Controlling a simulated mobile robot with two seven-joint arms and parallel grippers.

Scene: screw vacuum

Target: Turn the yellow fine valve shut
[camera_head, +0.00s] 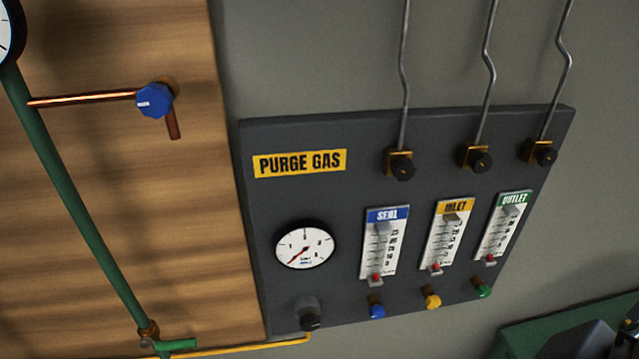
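The yellow fine valve (432,299) is a small yellow knob at the lower part of the dark purge gas panel (340,190). It sits below the flowmeter labelled INLET (447,236), between a blue knob (376,309) and a green knob (482,289). I cannot tell from here how far it is turned.
Black knobs (401,168) on brass fittings with grey tubes line the panel's top. A round gauge (305,245) sits at its left. A green pipe (85,215) and a blue valve (154,100) are left of it. Green machinery (570,330) stands lower right.

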